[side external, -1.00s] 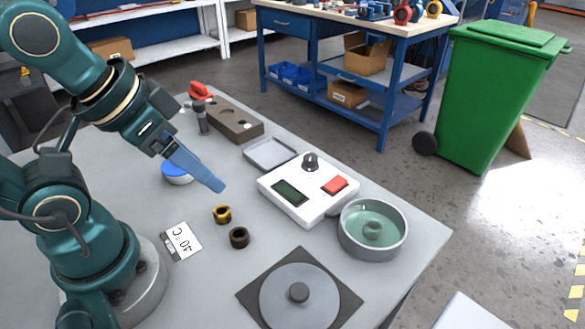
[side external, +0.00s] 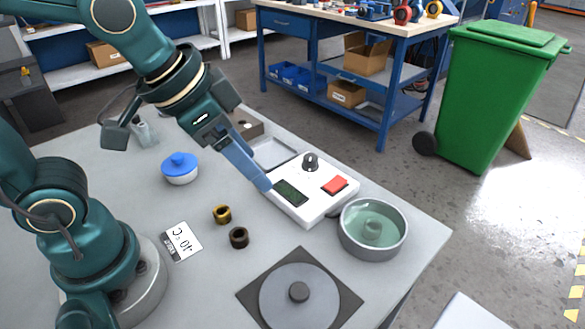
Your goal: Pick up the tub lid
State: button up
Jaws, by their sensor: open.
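The tub lid (side external: 275,298), a flat grey disc with a dark round knob (side external: 298,291) in its middle, lies knob up on a dark square mat (side external: 348,299) at the table's front. The round metal tub (side external: 372,252) stands behind it to the right, uncovered, with greenish liquid and a raised round shape inside. My gripper (side external: 263,184) is open and empty, with its blue fingers pointing down and right. In the picture its tips are at the left edge of the white control box, well behind the lid. The fingers overlap in this view, so their gap is hidden.
The white box (side external: 307,213) has a display, black knob and red button. Two small rings, brass (side external: 222,214) and dark (side external: 239,238), a label card (side external: 181,242) and a blue-lidded pot (side external: 180,168) stand left. Bare table lies between the rings and the mat.

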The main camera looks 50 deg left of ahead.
jog(key=w+d+f+m+g, duration=0.1)
jog(key=d+f+m+g, duration=0.15)
jog(key=d+f, duration=0.35)
jog(key=m+g, duration=0.2)
jog(key=m, duration=0.1)
send_over(299, 290)
jog(key=f, duration=0.4)
jog(key=shift+s+a+f, duration=0.25)
jog(key=shift+s+f, duration=0.1)
jog(key=shift+w+d+f, duration=0.1)
jog(key=shift+w+f, duration=0.05)
jog(key=shift+f, duration=1)
jog(key=shift+w+d+f, duration=0.1)
jog(key=shift+w+f, duration=0.05)
jog(key=shift+f, duration=1)
grip_shut()
